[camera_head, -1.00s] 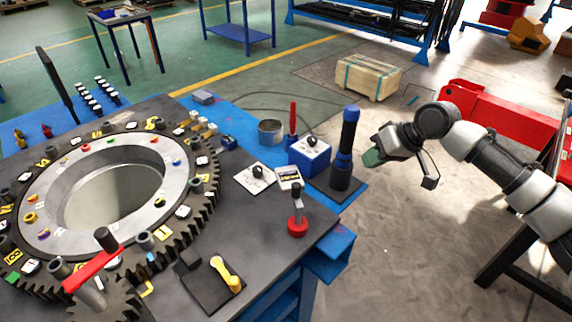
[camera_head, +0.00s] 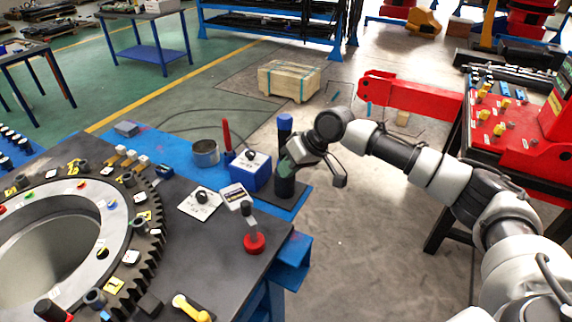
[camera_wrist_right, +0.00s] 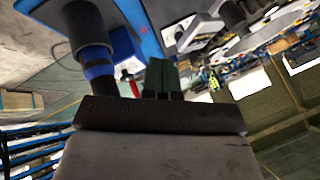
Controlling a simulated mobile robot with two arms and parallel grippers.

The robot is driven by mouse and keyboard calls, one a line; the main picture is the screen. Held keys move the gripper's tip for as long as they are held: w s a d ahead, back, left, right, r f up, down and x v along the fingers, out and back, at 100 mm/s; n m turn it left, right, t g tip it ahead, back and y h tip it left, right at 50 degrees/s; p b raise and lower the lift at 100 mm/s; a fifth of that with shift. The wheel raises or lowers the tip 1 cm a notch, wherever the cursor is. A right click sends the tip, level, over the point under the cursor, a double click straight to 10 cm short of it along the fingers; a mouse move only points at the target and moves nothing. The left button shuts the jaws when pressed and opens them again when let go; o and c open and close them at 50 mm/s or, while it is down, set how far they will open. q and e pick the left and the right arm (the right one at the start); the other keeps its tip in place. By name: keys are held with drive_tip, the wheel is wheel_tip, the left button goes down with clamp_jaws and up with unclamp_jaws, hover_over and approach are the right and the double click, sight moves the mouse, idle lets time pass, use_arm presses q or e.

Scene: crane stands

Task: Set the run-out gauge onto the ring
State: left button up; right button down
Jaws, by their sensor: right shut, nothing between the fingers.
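The ring (camera_head: 85,215) is a silver ring inside a dark toothed gear at the left of the head view, cut off by the edge. Which thing is the run-out gauge I cannot tell for sure; a small stand with a round red base (camera_head: 254,242) and dark stem stands on the table right of the gear. My right gripper (camera_head: 290,163) is shut and empty, overlapping a dark upright cylinder with a blue top (camera_head: 285,123). In the right wrist view its green fingertips (camera_wrist_right: 162,72) are beside that cylinder (camera_wrist_right: 88,28), apart from it. My left gripper is out of view.
A blue box with a black knob (camera_head: 250,172), a metal cup (camera_head: 205,153), a red-handled tool (camera_head: 227,134) and white plates (camera_head: 200,203) stand close together. A yellow handle (camera_head: 190,307) lies at the front. Open floor lies right of the table.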

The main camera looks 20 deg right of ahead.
sight(241, 198)
drive_tip(key=w+a+f+p, duration=0.1)
drive_tip(key=a+f+p, duration=0.2)
drive_tip(key=a+f, duration=0.2)
drive_tip(key=shift+w+a, duration=0.2)
drive_tip(key=shift+a, duration=0.95)
drive_tip(key=shift+f, duration=0.1)
